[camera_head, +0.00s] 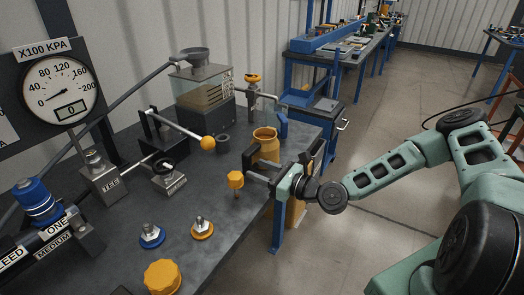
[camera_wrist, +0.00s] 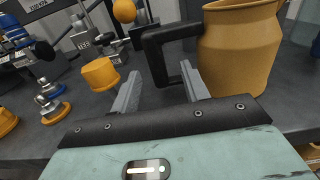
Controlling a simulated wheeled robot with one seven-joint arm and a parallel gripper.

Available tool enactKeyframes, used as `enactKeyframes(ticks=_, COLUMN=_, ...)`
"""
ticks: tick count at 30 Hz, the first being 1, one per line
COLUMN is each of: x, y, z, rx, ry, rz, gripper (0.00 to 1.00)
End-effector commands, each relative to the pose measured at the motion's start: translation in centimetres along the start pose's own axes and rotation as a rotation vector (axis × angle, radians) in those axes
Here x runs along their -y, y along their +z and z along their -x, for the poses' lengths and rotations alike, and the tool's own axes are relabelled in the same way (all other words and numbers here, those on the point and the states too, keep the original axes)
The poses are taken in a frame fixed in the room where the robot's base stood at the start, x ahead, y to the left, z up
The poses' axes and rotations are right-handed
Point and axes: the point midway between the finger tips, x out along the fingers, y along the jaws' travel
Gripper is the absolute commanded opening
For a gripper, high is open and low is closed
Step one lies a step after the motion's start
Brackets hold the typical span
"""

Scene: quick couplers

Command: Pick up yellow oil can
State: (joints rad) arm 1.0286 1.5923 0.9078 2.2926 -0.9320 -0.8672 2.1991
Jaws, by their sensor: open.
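The yellow oil can (camera_head: 265,144) stands upright near the right edge of the dark workbench (camera_head: 205,262). Its black handle shows on its left side. In the wrist view the can (camera_wrist: 240,50) fills the upper right, and its black handle (camera_wrist: 157,62) reaches left, ahead of the fingers. My gripper (camera_head: 258,172) is on the near side of the can. In the wrist view my gripper (camera_wrist: 161,80) is open and empty, with the handle's loop beyond the gap and close to the right fingertip. I cannot tell whether they touch.
A yellow knob (camera_head: 235,180) stands just left of my gripper. A lever with an orange ball (camera_head: 208,143) and a glass-sided tank (camera_head: 205,95) stand behind. Blue and yellow couplers (camera_head: 152,236) and a yellow cap (camera_head: 162,276) sit at the front. Open floor lies right.

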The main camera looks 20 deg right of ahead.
Motion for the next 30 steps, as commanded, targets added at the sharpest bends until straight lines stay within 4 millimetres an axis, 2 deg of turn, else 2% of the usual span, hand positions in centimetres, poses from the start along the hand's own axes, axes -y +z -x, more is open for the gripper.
enactKeyframes(ticks=8, x=-0.1, y=0.1, z=-2.0, rx=0.000, ry=0.001, rz=0.000, gripper=0.45)
enactKeyframes(ticks=16, x=-0.4, y=-0.1, z=-5.7, rx=-0.001, ry=0.001, rz=0.002, gripper=0.45)
enactKeyframes(ticks=20, x=-0.3, y=-0.2, z=-6.4, rx=-0.001, ry=0.000, rz=0.000, gripper=0.45)
enactKeyframes(ticks=26, x=-0.3, y=-0.3, z=-6.4, rx=-0.001, ry=0.000, rz=0.000, gripper=0.45)
enactKeyframes(ticks=29, x=-0.3, y=-0.3, z=-6.4, rx=-0.001, ry=0.000, rz=0.000, gripper=0.20)
enactKeyframes(ticks=30, x=-0.3, y=-0.2, z=-6.4, rx=-0.001, ry=0.000, rz=0.000, gripper=0.09)
